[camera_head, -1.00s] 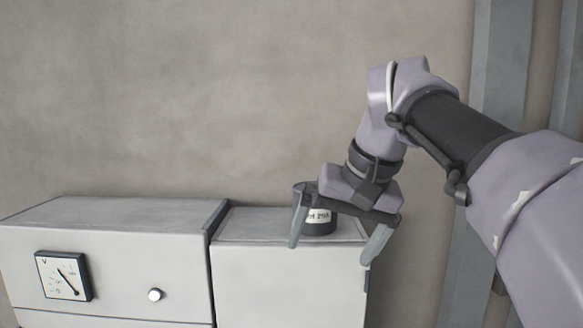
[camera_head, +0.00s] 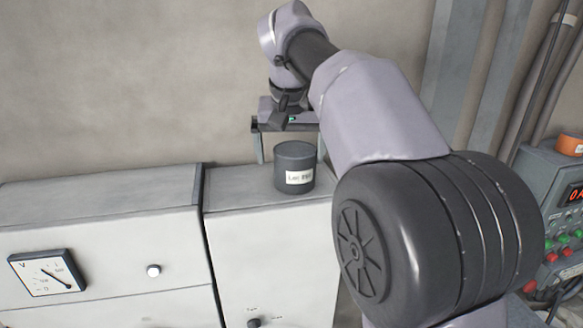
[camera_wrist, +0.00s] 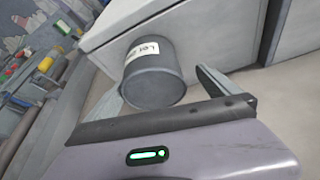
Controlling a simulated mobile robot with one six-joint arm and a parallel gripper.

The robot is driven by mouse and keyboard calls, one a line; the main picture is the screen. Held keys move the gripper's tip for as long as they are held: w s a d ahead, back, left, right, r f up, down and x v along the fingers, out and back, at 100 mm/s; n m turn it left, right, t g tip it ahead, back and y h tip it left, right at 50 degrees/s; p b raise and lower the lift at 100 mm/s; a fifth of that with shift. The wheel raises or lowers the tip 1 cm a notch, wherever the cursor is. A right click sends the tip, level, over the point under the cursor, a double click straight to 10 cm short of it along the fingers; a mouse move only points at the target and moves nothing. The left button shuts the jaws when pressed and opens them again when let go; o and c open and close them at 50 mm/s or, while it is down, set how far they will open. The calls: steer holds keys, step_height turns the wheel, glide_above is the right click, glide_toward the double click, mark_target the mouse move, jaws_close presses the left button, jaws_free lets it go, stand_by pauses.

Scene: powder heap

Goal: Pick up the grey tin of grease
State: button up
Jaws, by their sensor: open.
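The grey tin (camera_head: 280,174) is a dark grey cylinder with a white printed label. It stands upright on top of the right-hand pale cabinet.
The grey cabinet (camera_head: 100,232) on the left has a dial meter (camera_head: 47,272) and a white knob. A control box (camera_head: 552,185) with coloured buttons and an orange-brown container (camera_head: 571,145) is at the right. The wall is close behind the cabinets.

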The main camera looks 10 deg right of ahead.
steer(key=f, duration=0.1)
steer(key=w+d+f, duration=0.1)
steer(key=f, duration=0.2)
steer(key=shift+w+d+f, duration=0.15)
steer(key=shift+d+f, duration=0.1)
steer(key=shift+d, duration=0.15)
steer(key=shift+w+a+f, duration=0.15)
steer(key=shift+w+a, duration=0.1)
steer(key=shift+a, duration=0.05)
steer(key=shift+s+d, duration=0.2)
steer(key=shift+d, duration=0.05)
steer(key=c, duration=0.9)
steer(key=shift+w+a, duration=0.1)
steer(key=c, duration=0.9)
steer(key=shift+r, duration=0.2)
